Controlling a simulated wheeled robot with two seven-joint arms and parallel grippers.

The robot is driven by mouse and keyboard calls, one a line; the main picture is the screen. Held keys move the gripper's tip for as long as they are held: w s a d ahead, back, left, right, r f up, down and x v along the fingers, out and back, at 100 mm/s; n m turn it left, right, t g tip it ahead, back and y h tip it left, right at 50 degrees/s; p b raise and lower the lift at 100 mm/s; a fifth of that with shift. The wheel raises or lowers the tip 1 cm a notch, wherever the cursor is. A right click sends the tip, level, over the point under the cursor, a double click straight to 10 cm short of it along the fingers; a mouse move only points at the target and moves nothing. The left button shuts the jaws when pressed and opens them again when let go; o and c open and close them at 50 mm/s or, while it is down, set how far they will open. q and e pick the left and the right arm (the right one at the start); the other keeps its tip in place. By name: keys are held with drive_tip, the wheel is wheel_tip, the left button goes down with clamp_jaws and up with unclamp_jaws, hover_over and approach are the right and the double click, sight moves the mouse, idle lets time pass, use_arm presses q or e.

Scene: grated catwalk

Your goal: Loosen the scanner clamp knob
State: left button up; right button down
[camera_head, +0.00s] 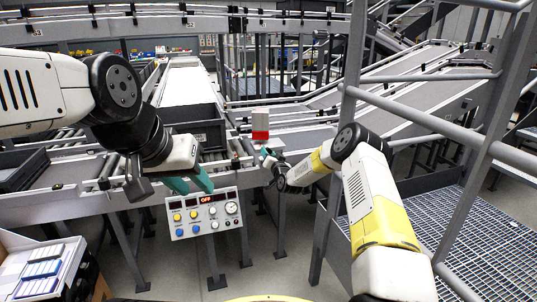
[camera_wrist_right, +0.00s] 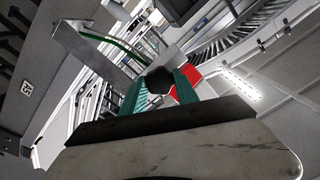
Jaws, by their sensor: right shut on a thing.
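The scanner (camera_head: 260,125), a white box with a red face, stands at the conveyor's edge in the head view. Its red part (camera_wrist_right: 187,83) also shows just past my fingers in the right wrist view. My right gripper (camera_head: 268,157) reaches to just below the scanner. In the right wrist view its green fingers (camera_wrist_right: 160,88) are shut on the dark clamp knob (camera_wrist_right: 160,78), one on each side. The knob is too small to make out in the head view. My left gripper (camera_head: 194,184) hangs above the control panel, its green fingers apart and empty.
A control panel (camera_head: 203,213) with buttons and a red "OFF" display stands below my left gripper. A grey railing (camera_head: 430,120) runs close to my right arm. A dark tote (camera_head: 198,130) sits on the conveyor. A box of labelled packs (camera_head: 40,270) is at lower left.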

drive_tip(key=shift+f, duration=0.1)
drive_tip(key=c, duration=0.9)
unclamp_jaws()
drive_tip(key=shift+c, duration=0.2)
drive_tip(key=v, duration=0.7)
drive_tip(key=shift+s+d, duration=0.15)
drive_tip(key=shift+s, duration=0.2)
